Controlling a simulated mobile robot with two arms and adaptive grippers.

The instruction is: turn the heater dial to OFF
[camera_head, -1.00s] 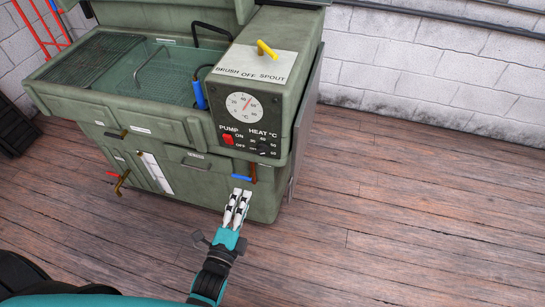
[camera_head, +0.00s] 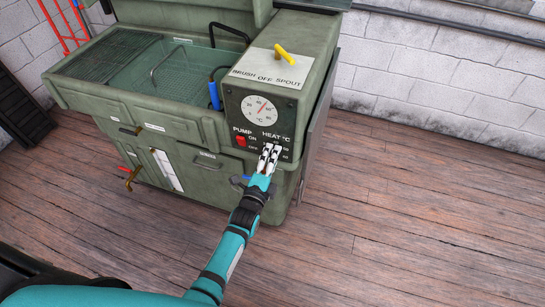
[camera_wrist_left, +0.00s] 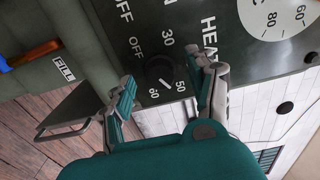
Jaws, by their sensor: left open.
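The heater dial (camera_wrist_left: 158,70) is a small black knob with a white pointer mark, on the dark control panel. In the left wrist view OFF, 30, 50 and 60 are printed around it. The mark seems to lie toward the 50 and 60 side, away from OFF. My left gripper (camera_head: 270,154) is in front of the HEAT part of the panel and hides the dial in the head view. In the left wrist view its two fingers (camera_wrist_left: 167,76) are open, one on each side of the dial; contact cannot be told. My right gripper is not in view.
The red pump switch (camera_head: 240,142) is just left of my left gripper. A round temperature gauge (camera_head: 261,109) is above it. A yellow lever (camera_head: 286,53) is on top of the green washer (camera_head: 318,60). The wooden floor (camera_head: 420,220) to the right is clear.

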